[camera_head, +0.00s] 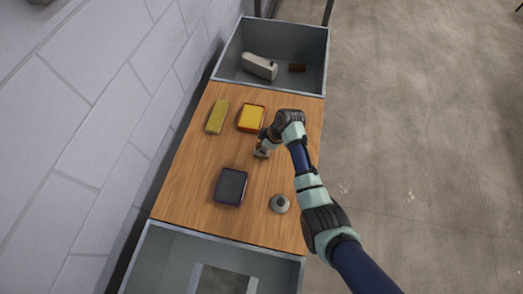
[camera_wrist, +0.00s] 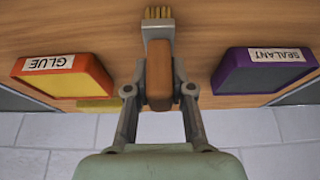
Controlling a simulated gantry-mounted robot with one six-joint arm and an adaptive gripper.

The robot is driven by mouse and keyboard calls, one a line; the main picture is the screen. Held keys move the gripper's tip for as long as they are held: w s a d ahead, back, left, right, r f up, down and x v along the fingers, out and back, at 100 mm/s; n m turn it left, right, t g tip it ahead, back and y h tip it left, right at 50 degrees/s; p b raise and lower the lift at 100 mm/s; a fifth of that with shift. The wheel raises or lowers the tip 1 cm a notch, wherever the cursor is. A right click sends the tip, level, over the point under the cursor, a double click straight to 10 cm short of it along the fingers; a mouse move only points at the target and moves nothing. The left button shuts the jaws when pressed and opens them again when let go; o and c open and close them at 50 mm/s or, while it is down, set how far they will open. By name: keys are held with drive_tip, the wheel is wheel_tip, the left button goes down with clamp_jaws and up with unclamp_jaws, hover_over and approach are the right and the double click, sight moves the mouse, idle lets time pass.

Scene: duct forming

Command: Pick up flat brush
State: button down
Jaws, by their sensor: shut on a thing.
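The flat brush (camera_wrist: 159,75) has a brown handle, a grey metal band and tan bristles. In the wrist view my gripper (camera_wrist: 160,92) is shut on its handle, with one finger on each side. The bristles point toward the top of the picture, away from my palm. In the head view my gripper (camera_head: 263,145) is over the middle right of the wooden table (camera_head: 190,180), and the brush (camera_head: 261,153) is mostly hidden beneath it. I cannot tell whether the brush touches the table.
A yellow glue tray (camera_head: 251,118) and a yellow-green block (camera_head: 217,116) lie behind. A dark sealant tray (camera_head: 230,187) and a round grey object (camera_head: 279,204) lie in front. A grey bin (camera_head: 226,84) at the back holds two objects. Another bin (camera_head: 163,262) stands in front.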

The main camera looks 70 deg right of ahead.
wheel_tip(320, 180, up, 20)
drive_tip(key=p, duration=0.2)
idle(0.4)
